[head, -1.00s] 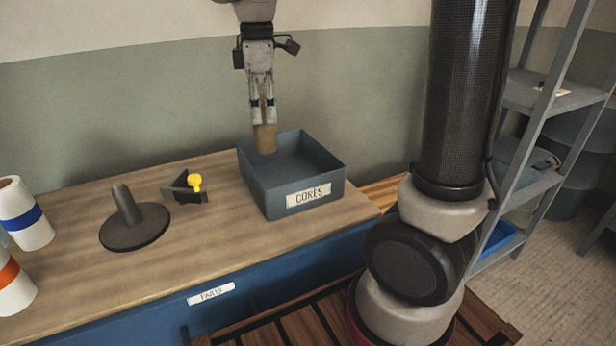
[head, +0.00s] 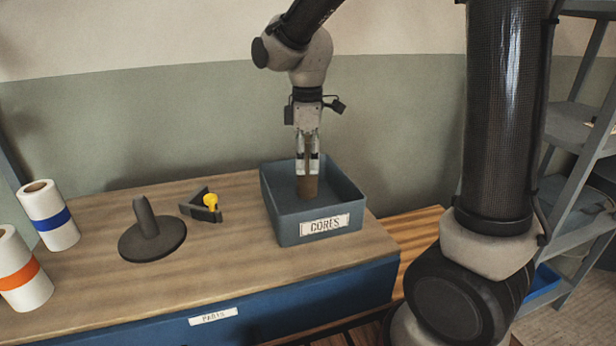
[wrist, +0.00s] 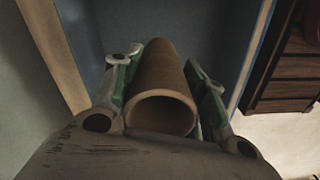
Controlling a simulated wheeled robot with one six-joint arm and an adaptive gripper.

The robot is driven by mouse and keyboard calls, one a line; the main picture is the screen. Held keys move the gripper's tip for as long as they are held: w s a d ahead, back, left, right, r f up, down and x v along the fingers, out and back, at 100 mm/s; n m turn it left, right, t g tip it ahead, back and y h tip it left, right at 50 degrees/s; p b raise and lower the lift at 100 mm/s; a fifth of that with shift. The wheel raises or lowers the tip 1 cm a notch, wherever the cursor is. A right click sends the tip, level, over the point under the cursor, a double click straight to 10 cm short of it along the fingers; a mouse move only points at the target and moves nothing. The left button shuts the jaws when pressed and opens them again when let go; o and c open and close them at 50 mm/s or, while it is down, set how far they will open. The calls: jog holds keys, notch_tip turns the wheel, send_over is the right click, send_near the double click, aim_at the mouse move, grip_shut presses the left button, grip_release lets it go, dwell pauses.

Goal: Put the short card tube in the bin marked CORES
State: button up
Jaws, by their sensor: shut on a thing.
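The short card tube (head: 308,186) is brown and hollow, and it stands upright in my gripper (head: 307,166). My gripper is shut on it, with a finger on each side. In the wrist view the tube (wrist: 160,88) shows its open end towards the camera between the green-padded fingers (wrist: 163,95). The grey-blue bin (head: 345,216) bears a label reading CORES and stands on the bench. The tube's lower part is inside the bin's walls. I cannot tell whether its lower end touches the bin floor.
On the bench (head: 100,287) to the left are a dark disc with a post (head: 152,240), a dark angled piece with a yellow knob (head: 206,203), and two white rolls with blue (head: 52,217) and orange (head: 20,274) bands. Grey shelving (head: 575,130) stands at the right.

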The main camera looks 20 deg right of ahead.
jog(key=shift+f, duration=1.85)
jog(key=o, duration=0.9)
jog(key=shift+f, duration=0.15)
notch_tip(320, 180, up, 12)
jog(key=s+d+m+t, duration=0.1)
jog(key=s+d+m, duration=0.3)
jog(key=s+d, duration=0.1)
jog(key=s+d+m+t, duration=0.2)
jog(key=s+d+m, duration=0.3)
jog(key=s, duration=0.3)
jog(key=s+d+m+t, duration=0.1)
jog(key=s+d+m, duration=0.4)
jog(key=s, duration=0.2)
jog(key=shift+f, duration=0.25)
